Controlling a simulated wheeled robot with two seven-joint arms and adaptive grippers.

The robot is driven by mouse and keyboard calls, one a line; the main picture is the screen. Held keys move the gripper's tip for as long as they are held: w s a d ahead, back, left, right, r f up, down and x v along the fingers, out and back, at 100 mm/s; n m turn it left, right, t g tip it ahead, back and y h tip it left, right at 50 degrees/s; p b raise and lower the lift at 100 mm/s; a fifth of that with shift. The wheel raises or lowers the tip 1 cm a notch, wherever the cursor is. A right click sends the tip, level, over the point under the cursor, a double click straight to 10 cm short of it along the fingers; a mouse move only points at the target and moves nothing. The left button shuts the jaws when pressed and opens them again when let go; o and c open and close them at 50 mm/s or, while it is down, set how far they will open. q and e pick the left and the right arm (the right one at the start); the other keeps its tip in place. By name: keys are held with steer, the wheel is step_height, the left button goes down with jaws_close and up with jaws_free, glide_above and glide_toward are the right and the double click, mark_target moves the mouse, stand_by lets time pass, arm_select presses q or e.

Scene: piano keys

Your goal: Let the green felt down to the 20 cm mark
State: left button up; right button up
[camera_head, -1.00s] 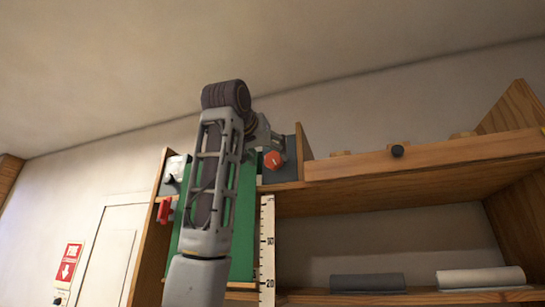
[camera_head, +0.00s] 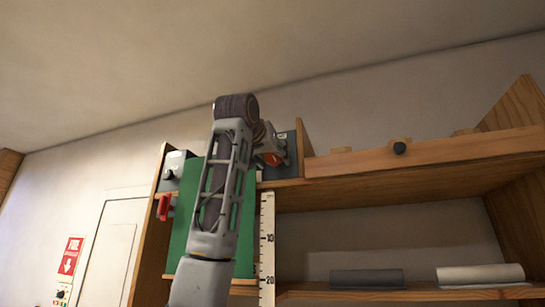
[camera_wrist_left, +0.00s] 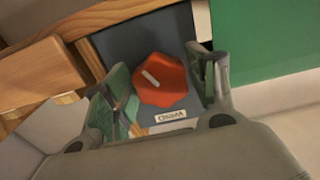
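The green felt (camera_head: 191,222) hangs as a flat sheet at the left of the wooden shelf unit, partly hidden by my left arm. It also shows in the left wrist view (camera_wrist_left: 265,40). A white ruler (camera_head: 267,250) with marks 10 and 20 stands at its right. The felt's lower edge looks close to the height of the 20 mark. An orange-red knob (camera_wrist_left: 161,80) with a pale pointer line sits on a blue-grey panel (camera_wrist_left: 115,45). My left gripper (camera_wrist_left: 162,88) is open, its fingers either side of the knob with visible gaps. My right gripper is out of view.
A red lever (camera_head: 165,207) and a grey-white box (camera_head: 173,164) sit at the unit's left side. A dark roll (camera_head: 368,279) and a pale roll (camera_head: 480,274) lie on the lower shelf. A black peg (camera_head: 399,148) sticks out of the upper rail.

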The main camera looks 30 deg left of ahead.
arm_select(q)
steer(key=c, duration=0.4)
steer(key=shift+c, duration=0.4)
steer(key=shift+n, duration=0.3)
steer(key=o, duration=1)
steer(key=shift+s, duration=0.1)
steer(key=v, duration=1.2)
